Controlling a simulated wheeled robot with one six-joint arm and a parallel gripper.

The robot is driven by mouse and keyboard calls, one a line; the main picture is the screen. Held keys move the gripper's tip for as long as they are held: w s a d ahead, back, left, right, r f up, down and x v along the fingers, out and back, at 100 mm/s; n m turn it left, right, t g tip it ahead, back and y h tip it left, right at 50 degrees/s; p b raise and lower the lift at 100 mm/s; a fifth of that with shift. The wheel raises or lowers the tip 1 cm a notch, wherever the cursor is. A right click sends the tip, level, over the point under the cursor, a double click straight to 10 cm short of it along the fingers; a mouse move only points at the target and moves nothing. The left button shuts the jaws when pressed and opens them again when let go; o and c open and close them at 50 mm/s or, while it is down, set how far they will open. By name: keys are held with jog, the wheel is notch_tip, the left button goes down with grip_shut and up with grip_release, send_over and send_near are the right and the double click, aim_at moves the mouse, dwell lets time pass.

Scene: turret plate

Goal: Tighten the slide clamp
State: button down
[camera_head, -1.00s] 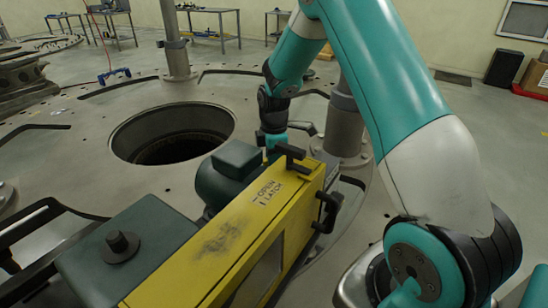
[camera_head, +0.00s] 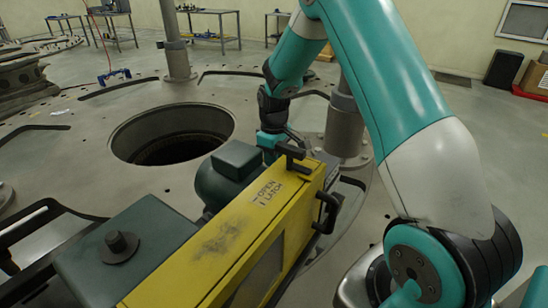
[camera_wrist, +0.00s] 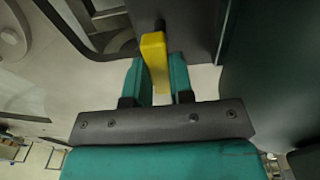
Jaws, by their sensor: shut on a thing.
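My gripper (camera_wrist: 157,66) is at the bottom middle of the wrist view, its two teal fingers shut on a yellow bar-shaped handle (camera_wrist: 153,50). The handle stands out from a dark grey part, and I take it to be the slide clamp's lever. In the head view, my teal gripper (camera_head: 268,139) is behind the far end of a yellow housing (camera_head: 215,250). Its fingertips and the held handle are mostly hidden there by the housing and its black T-shaped latch. The rest of the clamp does not show clearly.
A dark green motor block (camera_head: 236,160) and green box (camera_head: 130,250) sit beside the yellow housing. A grey post (camera_head: 345,125) rises just behind my gripper. A round open hole (camera_head: 172,133) lies to the left in the grey plate.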

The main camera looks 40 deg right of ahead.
jog(key=shift+r+m, duration=0.1)
jog(key=shift+m, duration=0.2)
jog(key=c, duration=1)
grip_release()
notch_tip(320, 180, up, 17)
jog(key=b, duration=0.2)
jog(key=shift+r, duration=0.2)
